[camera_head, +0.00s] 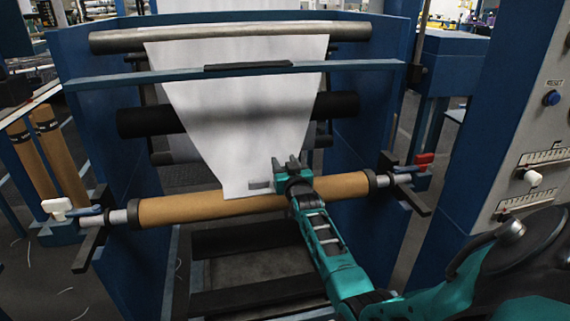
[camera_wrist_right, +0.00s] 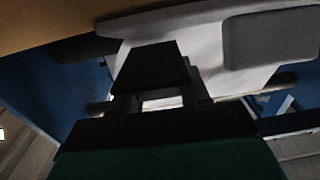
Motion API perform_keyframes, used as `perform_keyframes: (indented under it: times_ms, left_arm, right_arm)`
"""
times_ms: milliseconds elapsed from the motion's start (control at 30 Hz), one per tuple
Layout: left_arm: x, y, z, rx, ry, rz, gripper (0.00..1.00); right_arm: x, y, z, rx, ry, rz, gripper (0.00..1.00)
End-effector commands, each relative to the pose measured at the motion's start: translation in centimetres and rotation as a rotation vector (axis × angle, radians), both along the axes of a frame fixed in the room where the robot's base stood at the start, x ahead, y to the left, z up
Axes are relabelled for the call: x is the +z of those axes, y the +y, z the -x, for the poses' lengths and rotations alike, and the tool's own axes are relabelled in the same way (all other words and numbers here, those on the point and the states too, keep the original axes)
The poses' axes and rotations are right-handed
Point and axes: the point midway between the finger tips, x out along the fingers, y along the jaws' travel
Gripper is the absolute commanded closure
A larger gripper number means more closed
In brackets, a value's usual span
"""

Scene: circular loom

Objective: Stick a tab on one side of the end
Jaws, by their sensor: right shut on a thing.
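A long white sheet (camera_head: 235,95) hangs down from the upper roller and narrows to its end at the brown roll (camera_head: 170,209). A small grey tab (camera_head: 260,184) lies against the sheet near that end, just left of my right gripper (camera_head: 287,167). The tab also shows as a grey rounded piece in the right wrist view (camera_wrist_right: 270,39). My right gripper is at the right side of the end, its dark fingers (camera_wrist_right: 150,70) close to the sheet. It appears shut on the tab, but the fingers hide the hold. My left gripper is not in view.
The brown roll lies across the frame between a white-handled holder (camera_head: 57,207) and a red-handled one (camera_head: 424,160). A blue bar (camera_head: 150,77) crosses the sheet higher up. A control panel (camera_head: 535,150) stands at the right, and brown tubes (camera_head: 57,150) stand at the left.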

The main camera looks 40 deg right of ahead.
Motion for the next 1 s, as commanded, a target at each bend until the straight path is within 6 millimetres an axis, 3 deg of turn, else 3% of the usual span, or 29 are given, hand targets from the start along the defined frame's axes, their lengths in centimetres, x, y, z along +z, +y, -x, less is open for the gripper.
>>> perform_keyframes:
  times_ms: [1000]
  left_arm:
    - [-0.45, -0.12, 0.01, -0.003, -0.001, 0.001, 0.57]
  right_arm:
    - [-0.99, -0.05, -0.07, -0.011, 0.001, -0.001, 0.91]
